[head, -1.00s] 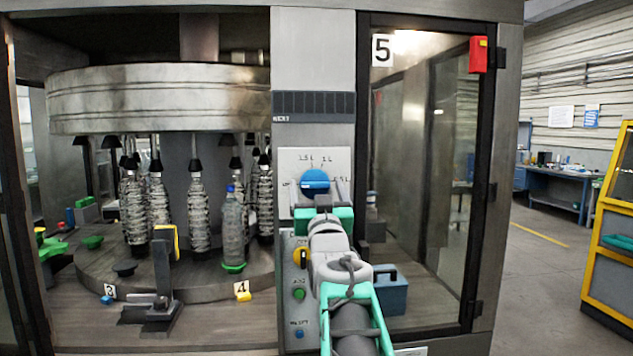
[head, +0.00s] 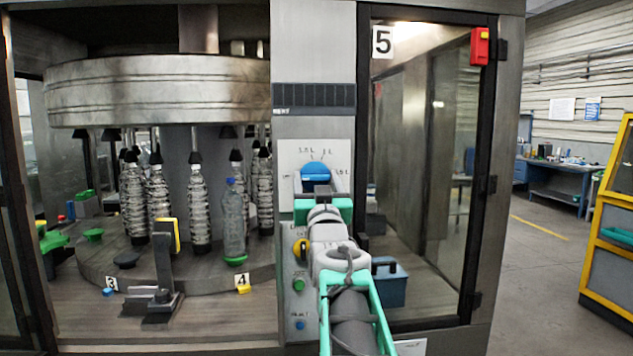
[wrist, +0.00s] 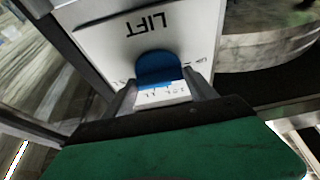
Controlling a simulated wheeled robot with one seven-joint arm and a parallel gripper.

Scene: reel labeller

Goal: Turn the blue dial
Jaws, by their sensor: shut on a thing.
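The blue dial (head: 316,172) sits on a white plate (head: 290,160) with volume marks, on the machine's grey column. In the wrist view the blue dial (wrist: 157,68) shows between the fingers, below the word LIFT, which appears upside down on the plate (wrist: 100,37). My gripper (head: 316,182) is at the dial, with a finger on each side of it, shut on it. In the wrist view my gripper (wrist: 160,92) covers the plate's lower part. The dial's pointer direction is hard to tell.
Below the dial are a yellow-black knob (head: 301,248), a green button (head: 299,285) and a blue button (head: 299,325). Left is a carousel (head: 155,95) with bottles. Right is a glass door (head: 440,190) with a blue box (head: 388,284) behind it.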

